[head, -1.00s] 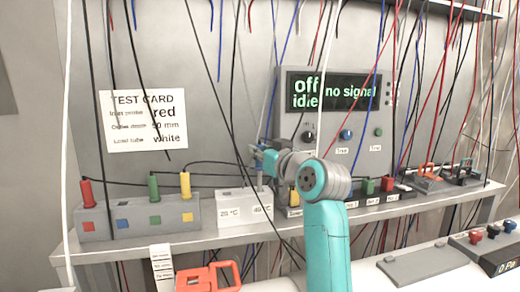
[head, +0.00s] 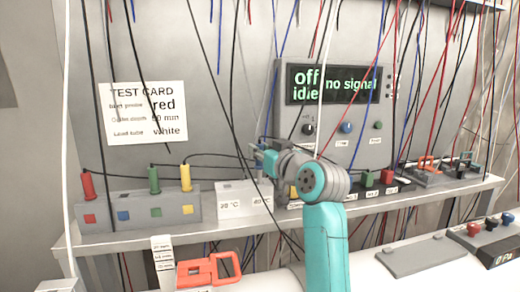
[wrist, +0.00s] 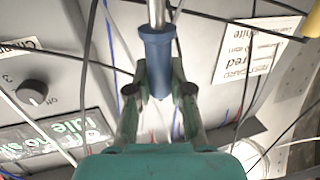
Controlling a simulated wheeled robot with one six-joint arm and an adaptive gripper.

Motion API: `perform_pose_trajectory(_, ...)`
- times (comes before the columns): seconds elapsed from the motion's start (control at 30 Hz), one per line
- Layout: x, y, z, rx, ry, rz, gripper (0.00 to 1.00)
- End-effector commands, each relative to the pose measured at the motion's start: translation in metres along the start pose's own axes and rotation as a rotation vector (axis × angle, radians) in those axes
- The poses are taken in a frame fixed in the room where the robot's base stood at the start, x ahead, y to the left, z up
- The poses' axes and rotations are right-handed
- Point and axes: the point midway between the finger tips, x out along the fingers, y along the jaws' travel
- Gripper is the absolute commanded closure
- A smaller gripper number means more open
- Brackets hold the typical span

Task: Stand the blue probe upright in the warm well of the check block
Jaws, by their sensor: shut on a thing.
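My gripper (head: 262,158) is shut on the blue probe (wrist: 157,62). In the wrist view the blue handle sits between the fingers, with its grey metal shaft running out of the top edge of the picture.
A grey rack (head: 138,212) with red, green and yellow plugs stands left of the block. The display panel (head: 335,90) reads off, idle, no signal. A test card (head: 143,112) hangs on the wall. Many loose cables hang around the arm. An orange-red handle (head: 208,270) is in front.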

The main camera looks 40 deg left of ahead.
Motion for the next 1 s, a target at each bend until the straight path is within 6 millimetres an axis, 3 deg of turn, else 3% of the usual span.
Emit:
perform_pose_trajectory(0.37,0.002,0.000,0.011,0.006,-0.010,-0.001,1.00)
perform_pose_trajectory(1.0,0.001,0.000,-0.015,0.003,-0.004,-0.001,1.00)
